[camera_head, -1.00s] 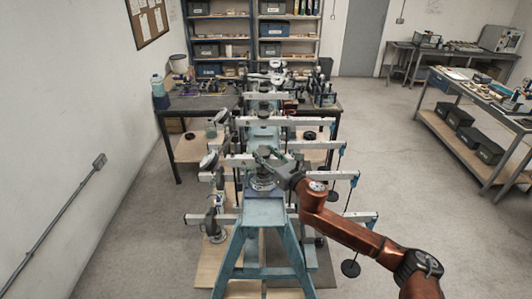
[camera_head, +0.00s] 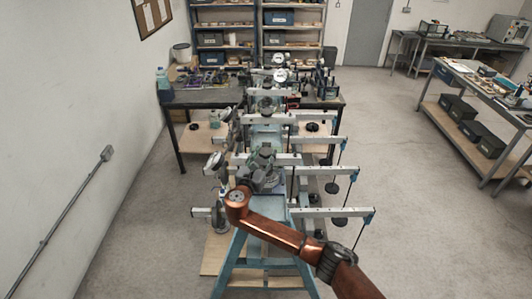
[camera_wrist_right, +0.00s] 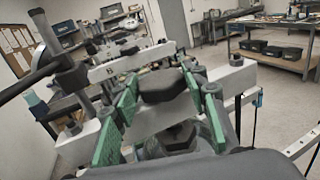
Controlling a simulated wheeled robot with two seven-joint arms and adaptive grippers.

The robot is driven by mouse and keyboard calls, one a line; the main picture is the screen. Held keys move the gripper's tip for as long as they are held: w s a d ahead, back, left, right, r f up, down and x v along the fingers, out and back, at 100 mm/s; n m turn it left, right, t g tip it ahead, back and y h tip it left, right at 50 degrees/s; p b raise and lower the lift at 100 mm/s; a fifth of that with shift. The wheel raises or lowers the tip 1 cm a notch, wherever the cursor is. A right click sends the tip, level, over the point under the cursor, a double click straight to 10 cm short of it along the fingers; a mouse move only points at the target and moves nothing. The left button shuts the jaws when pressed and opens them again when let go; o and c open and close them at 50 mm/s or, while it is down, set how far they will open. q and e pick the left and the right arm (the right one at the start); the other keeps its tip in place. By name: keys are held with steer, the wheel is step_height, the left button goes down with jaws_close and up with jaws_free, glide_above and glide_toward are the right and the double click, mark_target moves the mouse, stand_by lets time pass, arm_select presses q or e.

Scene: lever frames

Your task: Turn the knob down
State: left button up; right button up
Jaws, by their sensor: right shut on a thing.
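The dark knob (camera_wrist_right: 166,86) sits between the green-padded fingers of my right gripper (camera_wrist_right: 163,95) in the right wrist view. The fingers stand on both sides of it and are shut on it. A grey hex-shaped fitting (camera_wrist_right: 178,136) shows nearer the camera, below the knob. In the head view my right gripper (camera_head: 262,164) is at the middle of the blue lever frame (camera_head: 262,207), small and partly covered by its own wrist. I cannot tell the knob's turn angle. My left gripper is not in view.
Several pale lever beams (camera_head: 330,212) with hanging dark weights (camera_head: 337,222) reach out to the right of the frame. A dark workbench (camera_head: 205,98) stands behind. A side bench (camera_head: 470,85) is at the right. The floor between is clear.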

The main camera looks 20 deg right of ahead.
steer(key=m+g+h, duration=0.1)
steer(key=m+g+h+b, duration=0.1)
steer(key=shift+w+a+g+h, duration=0.15)
steer(key=shift+a+g+h, duration=0.15)
steer(key=shift+h, duration=0.1)
steer(key=shift+w+m+g+h+b, duration=0.1)
steer(key=shift+m+g+h+b, duration=0.55)
steer(key=shift+m+g+h, duration=0.35)
steer(key=o, duration=1.2)
steer(key=shift+d, duration=0.1)
steer(key=shift+c, duration=0.2)
